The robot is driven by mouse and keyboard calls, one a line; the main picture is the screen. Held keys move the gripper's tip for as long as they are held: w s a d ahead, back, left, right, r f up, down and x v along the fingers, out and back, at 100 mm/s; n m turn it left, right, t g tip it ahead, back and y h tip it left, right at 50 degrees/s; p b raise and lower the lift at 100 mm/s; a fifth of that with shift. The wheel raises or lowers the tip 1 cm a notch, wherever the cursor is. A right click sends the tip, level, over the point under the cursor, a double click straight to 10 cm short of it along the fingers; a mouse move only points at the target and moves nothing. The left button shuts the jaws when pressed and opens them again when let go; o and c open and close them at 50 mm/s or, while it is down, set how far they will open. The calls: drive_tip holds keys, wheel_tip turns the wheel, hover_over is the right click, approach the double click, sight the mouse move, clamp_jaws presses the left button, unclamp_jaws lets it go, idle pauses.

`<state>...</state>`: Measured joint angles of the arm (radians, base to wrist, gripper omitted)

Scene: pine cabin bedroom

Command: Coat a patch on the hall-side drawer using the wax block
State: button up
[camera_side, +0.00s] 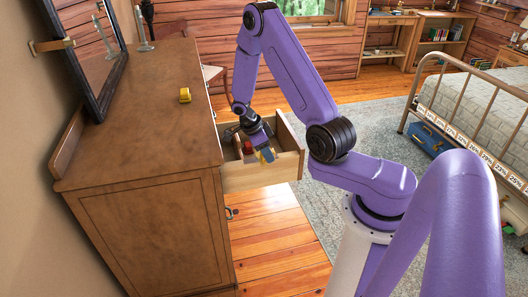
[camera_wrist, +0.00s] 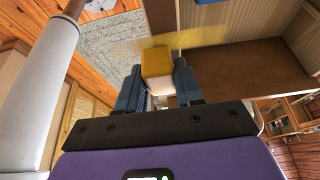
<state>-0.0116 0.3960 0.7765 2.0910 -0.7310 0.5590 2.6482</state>
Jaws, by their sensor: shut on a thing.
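My gripper (camera_wrist: 158,84) is shut on the wax block (camera_wrist: 157,68), which is yellow on top and cream below, between two blue-grey fingers. In the side view my gripper (camera_side: 264,150) is low at the open drawer (camera_side: 262,175), with the block (camera_side: 268,155) by the near pale side wall. I cannot tell whether the block touches the wood. In the wrist view a see-through yellow band (camera_wrist: 205,38) runs beyond the block, across the pale drawer wood (camera_wrist: 165,18). A small red thing (camera_side: 247,147) shows inside the drawer, partly hidden.
The brown dresser (camera_side: 140,130) stands left, with a small yellow object (camera_side: 185,95), a metal stand (camera_side: 142,35) and a mirror (camera_side: 95,50) on top. A bed (camera_side: 480,105) with a blue case (camera_side: 430,138) under it stands right. Floor before the drawer is clear.

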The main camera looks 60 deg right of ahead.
sight(262, 158)
drive_tip(key=shift+s+a, duration=0.35)
drive_tip(key=shift+a, duration=0.1)
drive_tip(key=shift+w+a+f, duration=0.1)
drive_tip(key=shift+w+a, duration=0.25)
drive_tip(key=shift+a, duration=0.3)
drive_tip(key=shift+w+a+r, duration=0.1)
drive_tip(key=shift+w+a, duration=0.2)
drive_tip(key=shift+a, duration=0.4)
drive_tip(key=shift+w+a+f, duration=0.1)
drive_tip(key=shift+w+a, duration=0.25)
drive_tip(key=shift+a, duration=0.3)
drive_tip(key=shift+s+d, duration=0.65)
drive_tip(key=shift+s, duration=0.2)
drive_tip(key=shift+s+d, duration=0.7)
drive_tip(key=shift+d, duration=0.2)
drive_tip(key=shift+r, duration=0.2)
drive_tip(key=shift+r, duration=2.95)
drive_tip(key=shift+r, duration=0.1)
